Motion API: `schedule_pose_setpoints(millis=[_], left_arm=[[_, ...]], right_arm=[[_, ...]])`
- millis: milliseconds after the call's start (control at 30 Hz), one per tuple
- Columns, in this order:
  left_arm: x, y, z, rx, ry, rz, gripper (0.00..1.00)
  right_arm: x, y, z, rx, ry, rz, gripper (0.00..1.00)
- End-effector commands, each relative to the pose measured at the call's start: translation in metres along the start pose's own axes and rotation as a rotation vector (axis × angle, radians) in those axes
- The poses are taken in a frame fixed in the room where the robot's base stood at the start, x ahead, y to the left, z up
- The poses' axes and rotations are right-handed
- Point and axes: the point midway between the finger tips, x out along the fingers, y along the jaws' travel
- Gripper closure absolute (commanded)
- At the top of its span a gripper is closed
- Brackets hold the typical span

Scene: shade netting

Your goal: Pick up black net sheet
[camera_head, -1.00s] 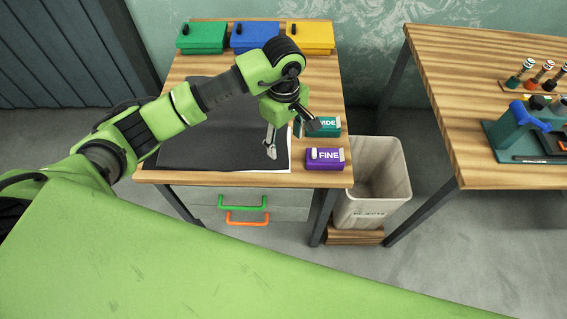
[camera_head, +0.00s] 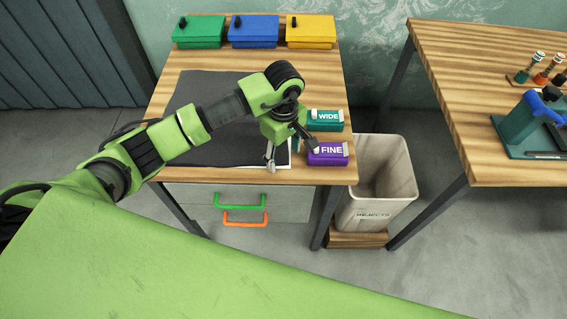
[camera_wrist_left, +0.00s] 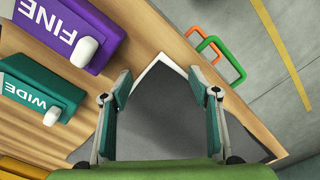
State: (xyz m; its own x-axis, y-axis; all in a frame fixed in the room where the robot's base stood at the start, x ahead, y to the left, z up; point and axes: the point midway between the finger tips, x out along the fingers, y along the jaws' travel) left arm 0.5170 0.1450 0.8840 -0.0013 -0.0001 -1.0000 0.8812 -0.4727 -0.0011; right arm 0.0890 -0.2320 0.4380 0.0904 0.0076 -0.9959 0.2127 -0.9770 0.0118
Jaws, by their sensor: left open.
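The black net sheet (camera_head: 203,88) lies flat on the left wooden table, partly hidden under my left arm. A white edge shows beneath it at the right and near corner, also visible in the left wrist view (camera_wrist_left: 152,72). My left gripper (camera_head: 270,162) points down over the sheet's near right corner. In the left wrist view, its two fingers (camera_wrist_left: 160,86) are spread apart, with the dark sheet (camera_wrist_left: 160,125) and its corner between them. Nothing is held. I cannot tell whether the fingertips touch the sheet. My right gripper is not in view.
A teal WIDE box (camera_head: 325,121) and a purple FINE box (camera_head: 328,154) stand close right of the gripper. Green (camera_head: 199,33), blue (camera_head: 253,33) and yellow (camera_head: 311,33) boxes line the back. A rejects bin (camera_head: 380,185) stands between the tables. Drawers (camera_head: 240,200) are below.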

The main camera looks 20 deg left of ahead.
Motion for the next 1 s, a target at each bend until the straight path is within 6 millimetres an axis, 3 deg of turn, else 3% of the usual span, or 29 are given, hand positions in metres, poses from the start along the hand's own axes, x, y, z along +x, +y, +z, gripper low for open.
schedule_pose_setpoints(millis=[533, 1000], left_arm=[[0.0058, 0.0002, -0.0006, -0.001, 0.001, 0.001, 0.44], [0.0051, 0.0002, 0.0002, -0.001, 0.000, 0.001, 1.00]], right_arm=[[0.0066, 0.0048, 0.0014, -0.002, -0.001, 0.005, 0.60], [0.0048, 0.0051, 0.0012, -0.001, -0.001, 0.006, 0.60]])
